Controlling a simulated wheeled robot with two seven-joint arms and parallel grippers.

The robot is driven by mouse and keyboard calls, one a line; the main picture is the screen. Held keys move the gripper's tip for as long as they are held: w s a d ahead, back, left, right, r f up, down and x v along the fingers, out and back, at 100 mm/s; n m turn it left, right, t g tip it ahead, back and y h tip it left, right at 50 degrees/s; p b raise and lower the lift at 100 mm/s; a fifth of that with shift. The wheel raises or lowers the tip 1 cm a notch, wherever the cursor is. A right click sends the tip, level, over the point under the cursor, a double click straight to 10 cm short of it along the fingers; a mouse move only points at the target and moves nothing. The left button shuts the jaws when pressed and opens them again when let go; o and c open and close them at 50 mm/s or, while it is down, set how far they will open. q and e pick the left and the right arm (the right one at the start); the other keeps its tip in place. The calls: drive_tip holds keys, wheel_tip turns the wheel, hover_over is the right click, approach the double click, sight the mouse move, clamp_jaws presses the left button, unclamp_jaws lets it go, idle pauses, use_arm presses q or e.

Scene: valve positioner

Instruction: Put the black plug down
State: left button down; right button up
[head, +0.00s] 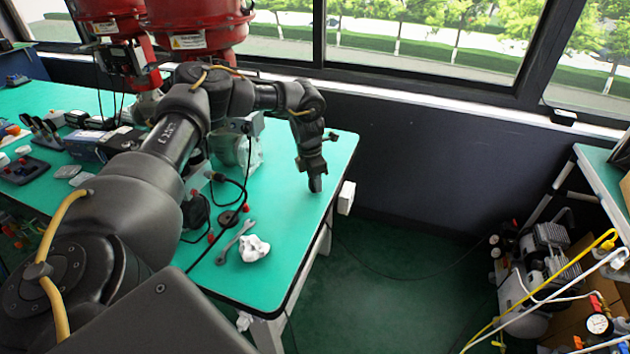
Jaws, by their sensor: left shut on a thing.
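My left gripper (315,184) points down just above the right end of the green table (262,278), near its right edge. It is shut on the black plug, which is small and hard to tell apart from the dark fingers. I cannot tell whether the plug touches the table top. My right gripper is not in view.
A wrench (235,243) and a crumpled white cloth (255,248) lie near the table's front right part. A valve assembly with red actuators (190,28) stands behind my arm. Bare table lies around the gripper. A compressor (540,270) stands on the floor at right.

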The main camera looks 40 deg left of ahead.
sight(311, 181)
use_arm(q)
drive_tip(key=shift+f, duration=0.15)
drive_tip(key=c, duration=1.1)
unclamp_jaws()
drive_tip(key=shift+o, duration=0.2)
wheel_tip(311, 181, up, 12)
drive_tip(key=s, duration=0.1)
drive_tip(key=shift+s+a, duration=0.15)
drive_tip(key=shift+a, duration=0.15)
